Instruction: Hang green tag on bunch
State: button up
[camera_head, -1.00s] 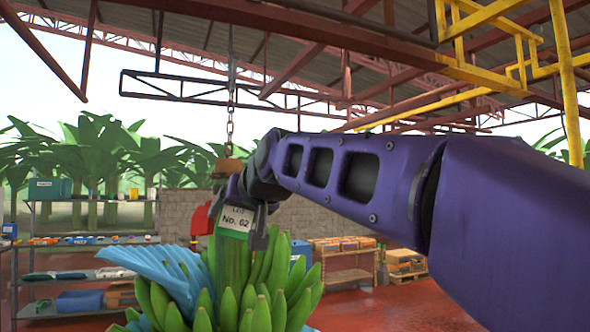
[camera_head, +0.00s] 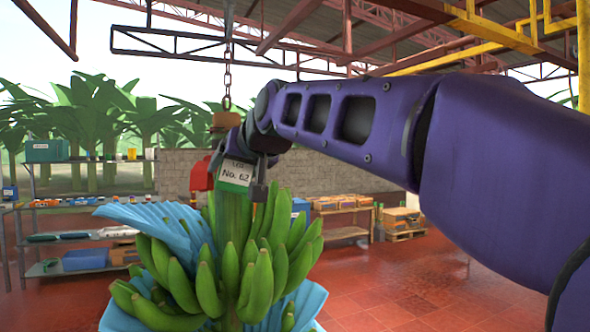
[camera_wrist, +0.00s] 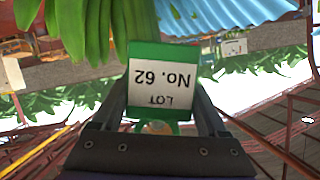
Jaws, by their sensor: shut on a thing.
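The green tag (camera_head: 235,175), with a white label reading "LOT No. 62", is at my gripper, in front of the thick green stem at the top of the bunch (camera_head: 233,262). In the wrist view the tag (camera_wrist: 162,82) appears upside down between the two dark fingers of my gripper (camera_wrist: 160,108), which is shut on it. The bunch (camera_wrist: 85,25) shows at the top of that view. It is green bananas with blue sheeting around it, hanging under a chain. I cannot tell whether the tag touches the stem; the stem's upper end is hidden behind the tag and my wrist.
A chain (camera_head: 227,85) comes down from the roof frame above the bunch. A red part (camera_head: 202,176) sits just left of the tag. Shelves (camera_head: 75,203) stand at left, and crates on pallets (camera_head: 402,222) at the back right. The red floor (camera_head: 400,280) at right is clear.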

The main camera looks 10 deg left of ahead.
jog(key=shift+w+a+r+p, duration=0.1)
jog(key=shift+w+a+p, duration=0.2)
jog(key=shift+w+a, duration=0.25)
jog(key=shift+w+a, duration=0.4)
jog(key=shift+w, duration=0.35)
jog(key=shift+w+a, duration=0.35)
jog(key=shift+w, duration=0.35)
jog(key=shift+w+a, duration=0.4)
jog(key=shift+w, duration=0.35)
dwell(2.8)
